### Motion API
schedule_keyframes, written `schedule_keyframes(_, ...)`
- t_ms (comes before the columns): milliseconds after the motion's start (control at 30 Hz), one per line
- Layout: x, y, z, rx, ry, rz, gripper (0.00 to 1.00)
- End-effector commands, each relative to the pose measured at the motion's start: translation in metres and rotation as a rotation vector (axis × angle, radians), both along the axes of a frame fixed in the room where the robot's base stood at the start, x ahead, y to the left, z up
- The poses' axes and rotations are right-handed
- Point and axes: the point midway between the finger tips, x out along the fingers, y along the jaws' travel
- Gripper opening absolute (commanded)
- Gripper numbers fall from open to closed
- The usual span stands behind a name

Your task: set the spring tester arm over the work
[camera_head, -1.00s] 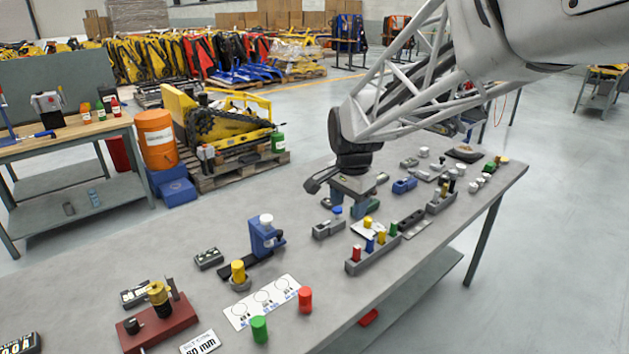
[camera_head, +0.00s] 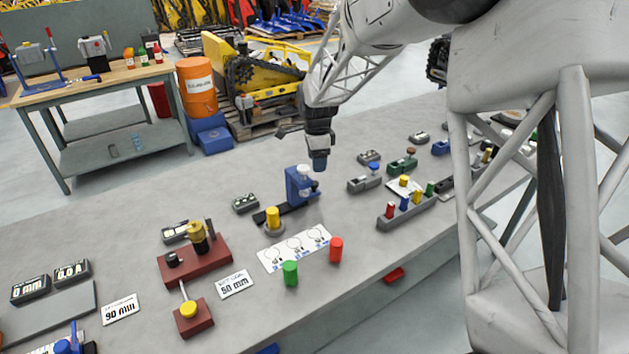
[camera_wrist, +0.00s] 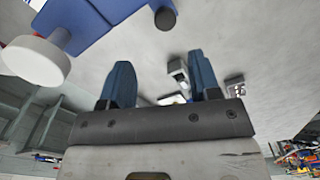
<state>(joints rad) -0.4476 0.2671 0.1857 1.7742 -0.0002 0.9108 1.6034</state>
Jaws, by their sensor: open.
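My gripper (camera_head: 319,163) points down above the table, just behind and right of a blue stand with a white cap (camera_head: 299,187). In the wrist view my gripper (camera_wrist: 160,82) is open, with nothing between its two blue fingers. The blue stand (camera_wrist: 88,18) and its white round cap (camera_wrist: 35,60) show at upper left there, apart from the fingers. A dark red base (camera_head: 196,262) with a gold-capped post and black knob stands farther left. I cannot tell for sure which device is the spring tester.
A yellow cylinder (camera_head: 273,218), a white circle-marked card (camera_head: 294,248), a green cylinder (camera_head: 290,273) and a red cylinder (camera_head: 336,250) are near the blue stand. A grey rack (camera_head: 408,214) with coloured pegs lies to the right. Bare table (camera_head: 110,235) lies at left.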

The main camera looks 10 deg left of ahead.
Motion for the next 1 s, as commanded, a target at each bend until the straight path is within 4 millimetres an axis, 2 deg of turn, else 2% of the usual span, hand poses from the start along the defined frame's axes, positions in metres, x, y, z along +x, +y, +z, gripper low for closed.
schedule_keyframes(200, 0.005, 0.01, -0.008, -0.002, 0.004, -0.022, 0.57)
schedule_keyframes(667, 0.005, 0.01, -0.01, -0.002, 0.004, -0.022, 0.57)
schedule_keyframes(867, 0.005, 0.01, -0.024, -0.002, 0.005, -0.022, 0.57)
schedule_keyframes(1000, 0.005, 0.01, -0.04, -0.002, 0.006, -0.022, 0.57)
